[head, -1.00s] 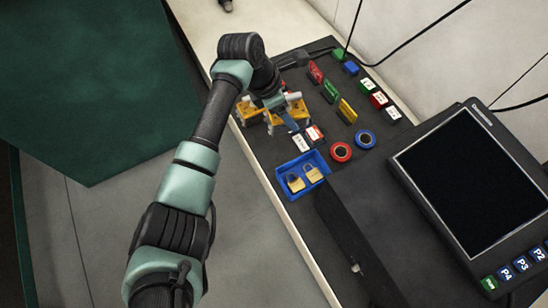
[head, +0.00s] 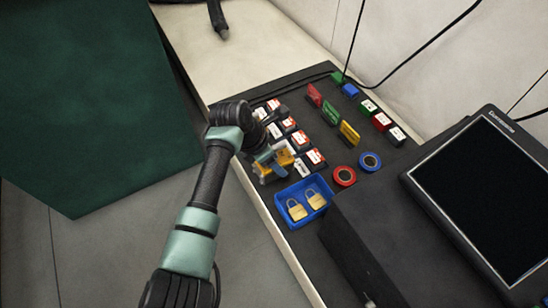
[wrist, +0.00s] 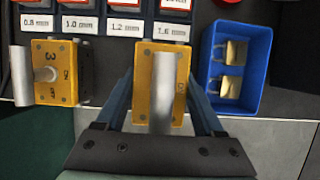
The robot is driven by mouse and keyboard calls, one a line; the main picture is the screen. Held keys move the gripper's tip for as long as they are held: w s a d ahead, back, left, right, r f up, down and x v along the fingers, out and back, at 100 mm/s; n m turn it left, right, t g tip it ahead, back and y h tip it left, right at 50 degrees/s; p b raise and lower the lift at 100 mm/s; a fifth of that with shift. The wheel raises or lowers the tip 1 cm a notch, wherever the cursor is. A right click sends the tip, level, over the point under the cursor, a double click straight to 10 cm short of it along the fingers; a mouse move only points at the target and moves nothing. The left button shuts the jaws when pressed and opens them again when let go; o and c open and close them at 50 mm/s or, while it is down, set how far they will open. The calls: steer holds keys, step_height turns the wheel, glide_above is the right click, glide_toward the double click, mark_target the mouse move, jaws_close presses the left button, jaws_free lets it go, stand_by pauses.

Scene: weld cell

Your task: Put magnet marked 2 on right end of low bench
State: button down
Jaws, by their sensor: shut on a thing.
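My gripper (wrist: 163,100) is shut on a yellow magnet block (wrist: 146,85) with a pale grey cylindrical handle, one finger on each side. The handle covers most of its face, so I cannot read its number. In the head view, my gripper (head: 268,160) is low at the near edge of the dark mat, with yellow casing (head: 285,157) showing beside it. A second yellow magnet (wrist: 74,80), marked 3 with ON and OFF, is apart to the left in the wrist view. I cannot identify the low bench in these views.
A blue tray (head: 279,199) with two brass padlocks is close to my gripper. Several red-and-white boxes (head: 315,158) stand in a row beside it, with thickness labels. Red (head: 344,176) and blue (head: 370,161) rolls, coloured blocks and a large screen (head: 478,205) lie farther right.

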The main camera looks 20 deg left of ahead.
step_height(320, 180, down, 3)
steer(key=shift+b, duration=0.95)
steer(key=shift+r, duration=0.1)
steer(key=shift+c, duration=2.2)
jaws_free()
steer(key=shift+f, duration=0.3)
steer(key=o, duration=0.4)
steer(key=shift+o, duration=0.2)
steer(key=shift+r, duration=0.1)
